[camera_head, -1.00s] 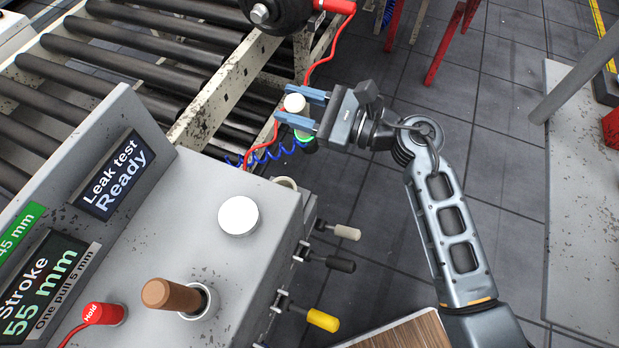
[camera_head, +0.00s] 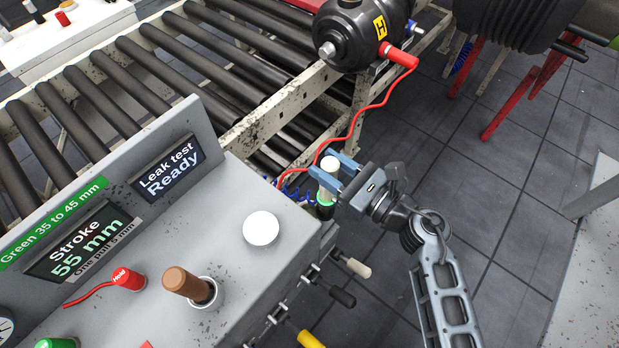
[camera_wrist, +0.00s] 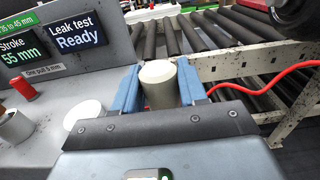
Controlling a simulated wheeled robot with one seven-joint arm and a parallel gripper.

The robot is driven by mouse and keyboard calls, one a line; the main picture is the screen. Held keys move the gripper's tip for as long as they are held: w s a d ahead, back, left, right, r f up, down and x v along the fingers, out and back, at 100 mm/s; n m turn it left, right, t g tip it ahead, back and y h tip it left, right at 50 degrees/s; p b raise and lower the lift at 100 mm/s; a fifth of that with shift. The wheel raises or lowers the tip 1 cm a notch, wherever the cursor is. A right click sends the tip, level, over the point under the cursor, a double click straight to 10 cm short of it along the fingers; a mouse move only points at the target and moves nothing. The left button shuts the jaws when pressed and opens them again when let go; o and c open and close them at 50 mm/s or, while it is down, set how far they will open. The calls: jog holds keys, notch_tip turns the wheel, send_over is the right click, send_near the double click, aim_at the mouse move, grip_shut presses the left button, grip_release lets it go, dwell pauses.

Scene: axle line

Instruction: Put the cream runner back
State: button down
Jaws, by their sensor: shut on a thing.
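My gripper (camera_head: 334,172) is shut on a cream cylinder, which I take to be the cream runner (camera_head: 329,163). It stands roughly upright between the blue fingers, just past the far right corner of the grey console (camera_head: 232,190). In the wrist view its pale round top and side (camera_wrist: 159,84) show between the two fingers. A green band with a dark part (camera_head: 325,200) shows just under the fingers; I cannot tell whether it belongs to the runner. A cream-ended handle (camera_head: 356,268) sticks out of the console's right side, apart from my gripper.
The console carries a white disc (camera_head: 261,228), a brown knob (camera_head: 186,283) and a red "Hold" piece (camera_head: 128,279). A black-ended handle (camera_head: 342,293) and a yellow one (camera_head: 309,340) stick out sideways. A red hose (camera_head: 352,130) runs close behind my gripper. Rollers (camera_head: 120,100) lie beyond.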

jog(key=w+a+f+b, duration=0.1)
jog(key=a+f+b, duration=0.3)
jog(key=f, duration=0.2)
jog(key=shift+w+f, duration=0.15)
jog(key=shift+a, duration=0.1)
dwell(0.3)
jog(key=shift+f+b, duration=0.15)
jog(key=shift+b, duration=0.15)
jog(key=c, duration=0.6)
grip_release()
jog(key=b+v, duration=0.1)
jog(key=v, duration=1.1)
